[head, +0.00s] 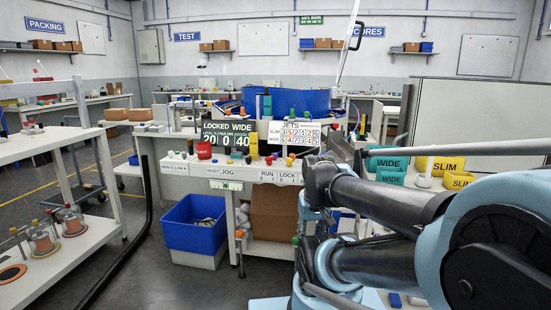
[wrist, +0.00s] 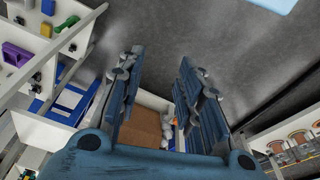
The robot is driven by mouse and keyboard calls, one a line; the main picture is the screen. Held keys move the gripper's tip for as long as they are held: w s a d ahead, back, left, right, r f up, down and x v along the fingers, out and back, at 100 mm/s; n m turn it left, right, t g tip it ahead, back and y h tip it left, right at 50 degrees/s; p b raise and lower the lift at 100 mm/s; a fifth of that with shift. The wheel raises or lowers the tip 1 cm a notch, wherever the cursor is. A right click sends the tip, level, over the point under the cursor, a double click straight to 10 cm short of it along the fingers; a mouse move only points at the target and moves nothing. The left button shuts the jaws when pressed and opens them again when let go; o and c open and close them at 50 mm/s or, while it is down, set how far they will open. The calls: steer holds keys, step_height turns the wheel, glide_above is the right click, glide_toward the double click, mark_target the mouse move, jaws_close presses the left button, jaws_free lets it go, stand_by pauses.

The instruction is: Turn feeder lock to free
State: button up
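The feeder's front control panel (head: 225,173) runs across the middle of the head view, with labels that include JOG, RUN and LOCK. The LOCK label (head: 288,177) is at its right end, close to my arm; I cannot make out the lock's own handle or its angle. The display board (head: 229,137) above reads LOCKED WIDE. My gripper (wrist: 158,88) shows in the wrist view with its two blue fingers apart and nothing between them. A brown box in a pale bin lies well beyond the fingertips. I cannot pick the fingers out in the head view.
A blue bin (head: 194,222) and a brown carton (head: 272,212) are under the feeder bench. A white shelf bench (head: 50,150) is at left. Open floor (head: 130,265) lies between.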

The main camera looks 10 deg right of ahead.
steer(key=shift+a, duration=0.25)
steer(key=shift+o, duration=0.6)
steer(key=o, duration=0.4)
steer(key=shift+s+r, duration=0.2)
steer(key=shift+r, duration=0.05)
step_height(320, 180, up, 32)
steer(key=m+g, duration=0.2)
steer(key=m, duration=1.1)
glide_above(289, 162)
steer(key=f, duration=1.7)
steer(key=shift+w+d, duration=0.1)
steer(key=shift+w, duration=0.3)
steer(key=c, duration=1.1)
